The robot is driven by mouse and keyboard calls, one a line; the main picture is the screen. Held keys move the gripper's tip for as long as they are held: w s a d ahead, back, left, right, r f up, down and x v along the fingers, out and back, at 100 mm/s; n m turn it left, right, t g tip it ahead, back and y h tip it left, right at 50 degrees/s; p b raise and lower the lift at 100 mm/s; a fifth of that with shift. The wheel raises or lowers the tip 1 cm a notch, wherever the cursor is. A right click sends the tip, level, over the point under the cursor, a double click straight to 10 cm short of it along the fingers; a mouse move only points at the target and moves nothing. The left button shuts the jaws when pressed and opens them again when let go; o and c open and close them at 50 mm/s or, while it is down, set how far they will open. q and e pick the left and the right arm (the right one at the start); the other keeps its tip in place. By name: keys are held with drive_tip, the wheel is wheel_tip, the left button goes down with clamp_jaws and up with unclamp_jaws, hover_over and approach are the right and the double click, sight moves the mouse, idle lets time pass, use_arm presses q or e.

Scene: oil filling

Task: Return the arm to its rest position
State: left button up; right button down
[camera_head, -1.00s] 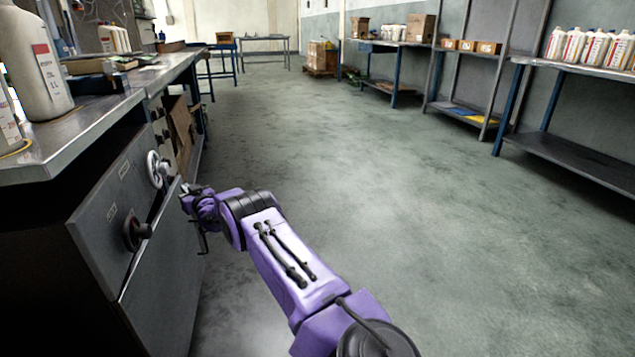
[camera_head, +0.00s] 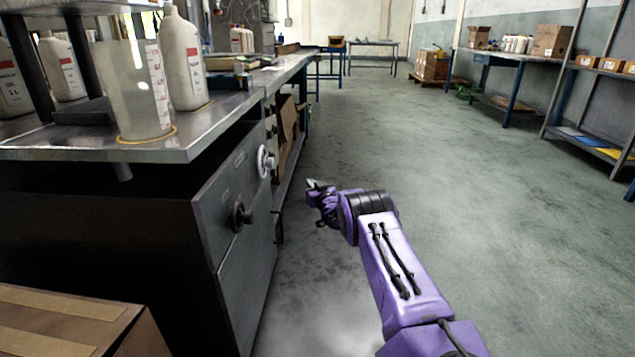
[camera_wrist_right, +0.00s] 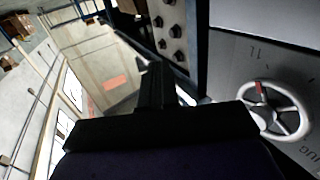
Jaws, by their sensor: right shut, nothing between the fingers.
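My right arm reaches up from the bottom right in the head view, with its purple links bent at a black joint. My right gripper (camera_head: 314,186) is at the end of it, just right of the dark machine cabinet and apart from it. It is shut and empty. In the right wrist view the dark fingers (camera_wrist_right: 155,88) are together, with nothing between them. A light handwheel (camera_wrist_right: 278,110) on the panel shows at the right of that view; the handwheel also shows in the head view (camera_head: 265,161). My left gripper is not in view.
The cabinet (camera_head: 245,270) carries a dark knob (camera_head: 241,216). On the metal bench (camera_head: 60,147) stand a clear measuring jug (camera_head: 138,90) and several white bottles (camera_head: 185,62). A cardboard box (camera_head: 75,325) is at bottom left. The floor to the right (camera_head: 470,170) is free.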

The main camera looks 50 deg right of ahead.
drive_tip(key=shift+s+d+f+p, duration=0.1)
drive_tip(key=shift+s+d+p, duration=0.1)
drive_tip(key=shift+s+d, duration=0.35)
drive_tip(key=shift+s+d+r+p, duration=0.1)
drive_tip(key=shift+s+d+p, duration=0.15)
drive_tip(key=shift+s, duration=0.55)
drive_tip(key=shift+s+d+f+p, duration=0.15)
drive_tip(key=shift+s+d, duration=0.3)
drive_tip(key=shift+s, duration=0.25)
